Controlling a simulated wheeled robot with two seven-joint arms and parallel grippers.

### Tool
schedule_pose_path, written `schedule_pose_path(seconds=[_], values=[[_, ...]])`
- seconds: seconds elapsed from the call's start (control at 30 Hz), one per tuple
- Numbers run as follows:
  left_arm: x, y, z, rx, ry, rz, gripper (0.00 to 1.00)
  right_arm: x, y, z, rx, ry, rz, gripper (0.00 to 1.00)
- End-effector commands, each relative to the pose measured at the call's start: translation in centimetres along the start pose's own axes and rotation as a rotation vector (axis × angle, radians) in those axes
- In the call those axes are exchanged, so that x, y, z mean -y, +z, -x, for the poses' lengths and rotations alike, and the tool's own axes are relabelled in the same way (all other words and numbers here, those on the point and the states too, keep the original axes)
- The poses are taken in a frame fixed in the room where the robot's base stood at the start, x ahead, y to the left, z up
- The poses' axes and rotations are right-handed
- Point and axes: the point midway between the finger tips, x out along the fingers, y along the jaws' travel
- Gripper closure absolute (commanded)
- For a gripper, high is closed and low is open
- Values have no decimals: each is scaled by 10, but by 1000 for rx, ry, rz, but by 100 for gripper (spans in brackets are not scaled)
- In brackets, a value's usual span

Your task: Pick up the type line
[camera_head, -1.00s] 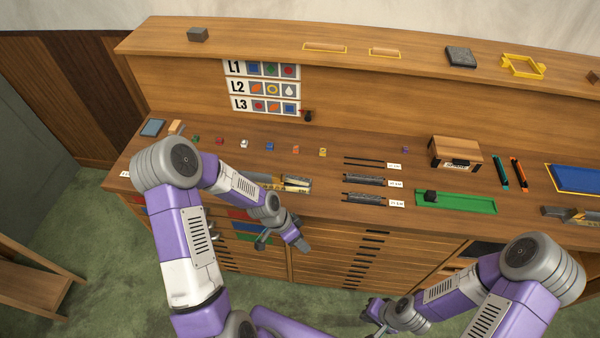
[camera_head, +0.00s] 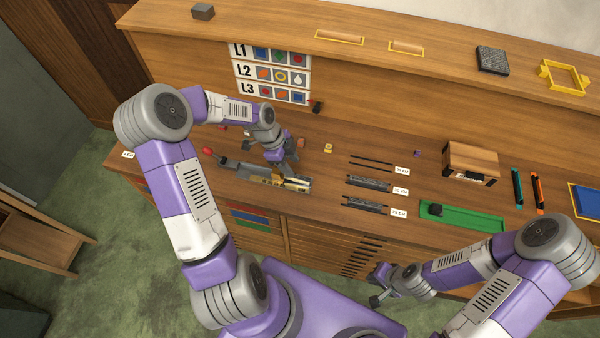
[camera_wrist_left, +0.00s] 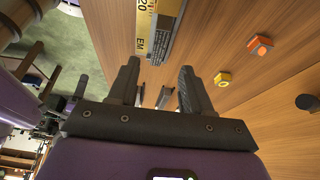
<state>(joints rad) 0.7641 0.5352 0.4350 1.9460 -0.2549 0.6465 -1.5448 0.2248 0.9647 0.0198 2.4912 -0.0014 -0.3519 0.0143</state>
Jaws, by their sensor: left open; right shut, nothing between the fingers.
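A long grey metal holder (camera_head: 240,172) with a yellow-marked end lies near the front edge of the bench. In the left wrist view its yellow strip marked 20 EM (camera_wrist_left: 144,22) shows beside a grey metal body (camera_wrist_left: 168,28). Small metal bars show between the fingers. My right gripper (camera_head: 376,286) is shut and empty, low in front of the cabinet.
An orange block (camera_head: 301,143) and a yellow block (camera_head: 328,148) stand behind my left gripper. Labelled dark strips (camera_head: 368,184), a green tray (camera_head: 462,216) and a wooden box (camera_head: 471,163) lie to the right. A sign (camera_head: 272,72) hangs behind.

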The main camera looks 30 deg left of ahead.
Motion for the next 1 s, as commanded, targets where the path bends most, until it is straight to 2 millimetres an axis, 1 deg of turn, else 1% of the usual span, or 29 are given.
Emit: schedule_pose_path(seconds=[0.3, 0.43, 0.63, 0.67, 0.9, 0.97, 1.0], values=[[-2, 6, -45, -2, 2, 1, 51, 0, 0, 2, -1, 0, 0, 100], [-2, 6, -53, -1, 0, 1, 51, 0, 0, 1, -1, 0, 0, 100], [-2, 6, -53, -1, -2, 3, 51, 0, 0, 1, -1, 0, 0, 100], [-2, 6, -53, -1, -2, 3, 54, 0, 0, 1, -1, 0, 0, 100], [-2, 6, -53, -1, -2, 3, 91, 0, 0, 1, -1, 0, 0, 100], [-2, 6, -53, -1, -2, 3, 100, 0, 0, 1, -1, 0, 0, 100], [-2, 6, -52, -1, -2, 3, 100, 0, 0, 1, -1, 0, 0, 100]])
